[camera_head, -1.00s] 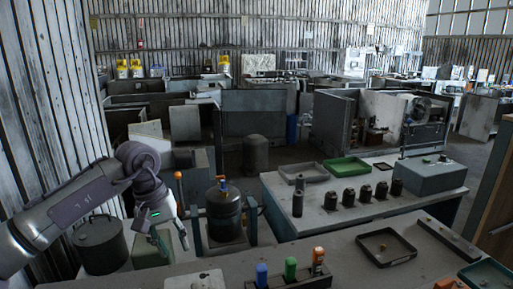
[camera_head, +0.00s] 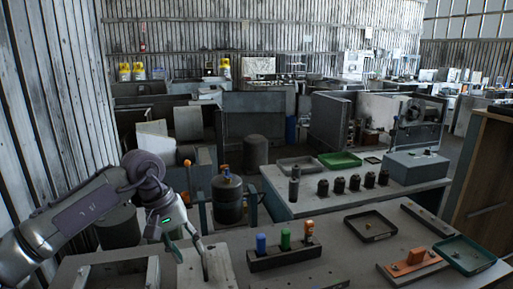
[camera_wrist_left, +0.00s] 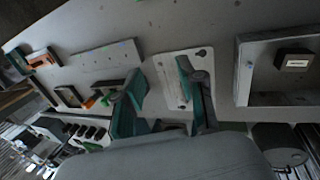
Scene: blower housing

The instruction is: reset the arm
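My left arm comes in from the left in the head view, and its gripper (camera_head: 192,262) points down over the near bench (camera_head: 330,270). The two fingers are apart with nothing between them. The left wrist view also shows the open gripper (camera_wrist_left: 160,97), with green finger pads above a pale plate (camera_wrist_left: 173,72) on the bench. The same pale plate (camera_head: 214,266) shows beside the fingers in the head view. I cannot tell the exact gap between fingertips and plate. My right gripper is in neither view.
An open box (camera_head: 85,272) lies left of the plate. A holder (camera_head: 283,259) with blue, green and orange-topped items stands to the right. A dark tray (camera_head: 371,238), a green-edged tray (camera_head: 478,268) and an orange part (camera_head: 415,257) lie farther right. A black tank (camera_head: 228,208) stands behind.

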